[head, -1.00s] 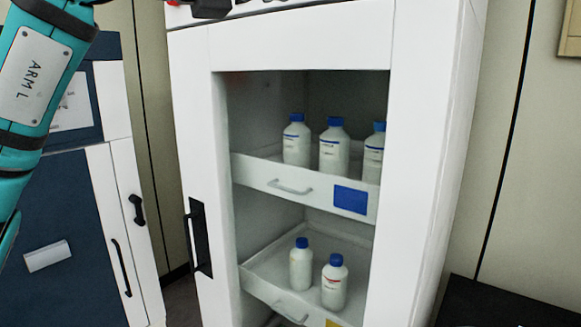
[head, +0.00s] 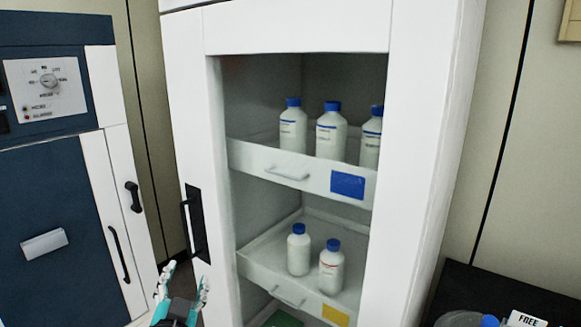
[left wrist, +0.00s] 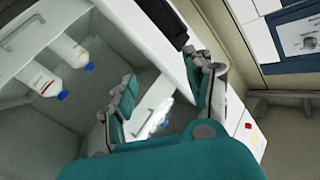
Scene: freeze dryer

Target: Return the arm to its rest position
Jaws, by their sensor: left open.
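My left gripper (head: 184,281) is low in the head view, in front of the white cabinet (head: 300,27) and near its lower left edge. Its teal and grey fingers are spread and nothing is between them. The left wrist view also shows the open gripper (left wrist: 164,88), with the cabinet interior and tipped-looking bottles beyond it. The rest of the left arm is out of the head view. My right gripper is not seen.
The cabinet holds an upper drawer (head: 265,165) and a lower drawer (head: 255,265) with white, blue-capped bottles. A black handle (head: 196,224) sticks out at its left. A blue cabinet (head: 50,190) stands at left, a black table (head: 500,283) at lower right.

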